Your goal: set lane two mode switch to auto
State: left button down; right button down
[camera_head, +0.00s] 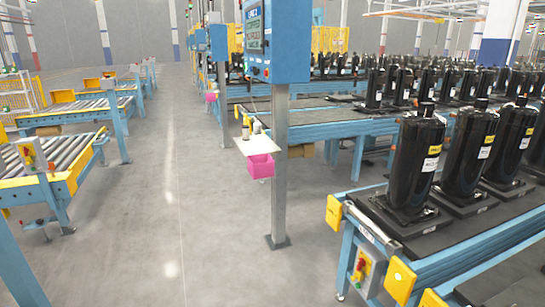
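A blue control cabinet (290,42) stands on a grey post (281,160) at the top centre. Its narrow left face carries a small screen (254,34) and a few small controls (257,72) below it. The lettering above the screen is too small to read surely, and I cannot tell which control is the mode switch or where it points. More blue cabinets (218,42) stand in a row behind it. Neither of my grippers is in view.
Black compressors (413,160) stand on the blue-framed conveyor (480,243) at right. A button box (362,272) hangs on its near end. A pink bin (261,166) and small shelf (256,146) jut from the post. Roller conveyors (50,150) stand at left. The aisle (150,210) is clear.

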aim_at(255, 70)
jog(key=i+u, duration=0.1)
jog(key=i, duration=0.5)
jog(key=i+l, duration=0.2)
jog(key=i, duration=0.45)
jog(key=j+u, duration=0.05)
